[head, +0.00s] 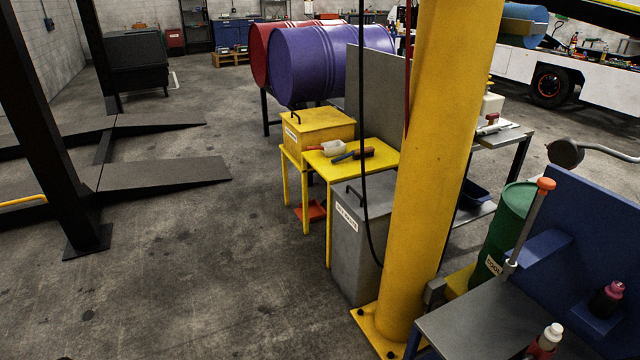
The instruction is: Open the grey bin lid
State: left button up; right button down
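The grey bin (352,250) stands on the floor, partly behind a thick yellow post. Its lid (374,194) lies flat on top and looks shut, with a dark handle (355,193) on it. A white label (346,216) is on its upper front. The bin's right side is hidden by the post. Neither of my grippers is in view.
The yellow post (425,170) and a hanging black cable stand close by the bin. A grey workbench (470,320) is at the front right. Floor to the left is clear.

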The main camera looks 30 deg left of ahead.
aim_at(380, 187)
jog(key=u, duration=0.65)
jog(key=i+j+z, duration=0.35)
jog(key=i+j, duration=0.55)
